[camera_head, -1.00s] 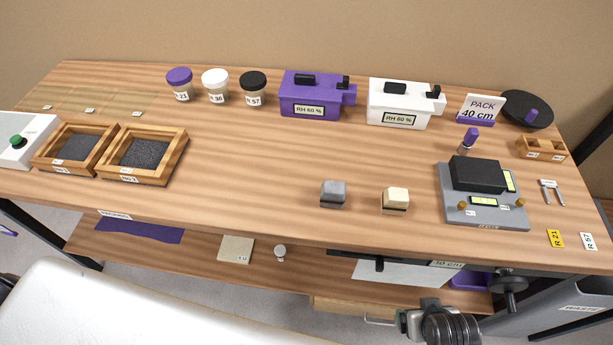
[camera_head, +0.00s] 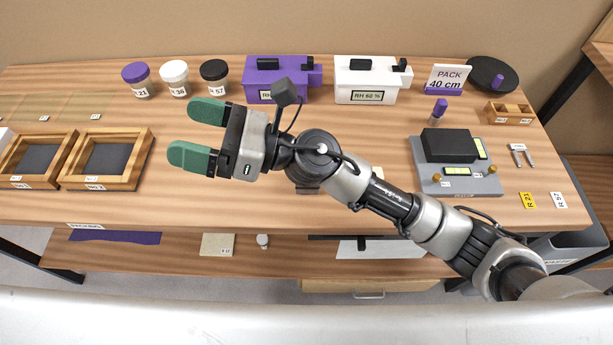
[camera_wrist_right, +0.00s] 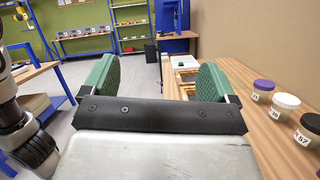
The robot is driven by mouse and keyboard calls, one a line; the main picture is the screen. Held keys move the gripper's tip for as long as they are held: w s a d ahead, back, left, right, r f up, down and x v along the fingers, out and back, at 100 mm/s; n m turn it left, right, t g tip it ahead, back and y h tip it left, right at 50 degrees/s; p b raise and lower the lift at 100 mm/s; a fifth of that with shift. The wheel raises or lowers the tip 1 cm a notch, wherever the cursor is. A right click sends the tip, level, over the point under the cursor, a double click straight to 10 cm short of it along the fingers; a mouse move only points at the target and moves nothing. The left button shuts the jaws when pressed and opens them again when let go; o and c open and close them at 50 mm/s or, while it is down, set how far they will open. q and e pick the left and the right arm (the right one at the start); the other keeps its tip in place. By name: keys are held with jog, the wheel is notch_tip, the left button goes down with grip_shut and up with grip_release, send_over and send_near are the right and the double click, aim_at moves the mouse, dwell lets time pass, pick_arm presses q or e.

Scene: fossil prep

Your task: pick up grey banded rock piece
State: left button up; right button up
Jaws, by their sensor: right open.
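The grey banded rock piece (camera_head: 307,190) lies on the bench behind my right arm in the head view. Only a dark lower edge of it shows under the wrist; the rest is hidden. My right gripper (camera_head: 197,134) has green fingers spread apart and empty, pointing left above the bench, to the left of the rock piece. In the right wrist view the open fingers (camera_wrist_right: 153,80) have nothing between them. My left gripper is not in view.
A cream block (camera_head: 377,172) is partly hidden behind the arm. Wooden trays (camera_head: 140,160) stand at left, lidded jars (camera_head: 215,80) and purple and white boxes (camera_head: 372,82) at the back. A grey device (camera_head: 455,178) sits at right. The bench front between trays and arm is clear.

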notch_tip(320, 180, down, 4)
jog(key=s+a+n+g+h, duration=0.2)
jog(key=n+g+h, duration=0.25)
jog(key=n, duration=0.35)
jog(key=n+t+h, duration=0.4)
jog(key=n+h, duration=0.9)
jog(key=h, duration=0.4)
send_near(314, 189)
jog(key=w, duration=0.1)
jog(key=a+r, duration=0.1)
jog(key=w, duration=0.1)
jog(key=shift+w+a+r, duration=0.25)
jog(key=shift+w+a, duration=0.1)
jog(key=shift+a, duration=0.05)
notch_tip(314, 189, down, 5)
jog(key=shift+r+p, duration=0.15)
jog(key=shift+p, duration=0.4)
notch_tip(314, 189, down, 5)
jog(key=shift+s+d+r+p, duration=0.1)
jog(key=shift+s+r+p, duration=0.05)
jog(key=shift+p, duration=0.75)
jog(key=shift+f, duration=0.5)
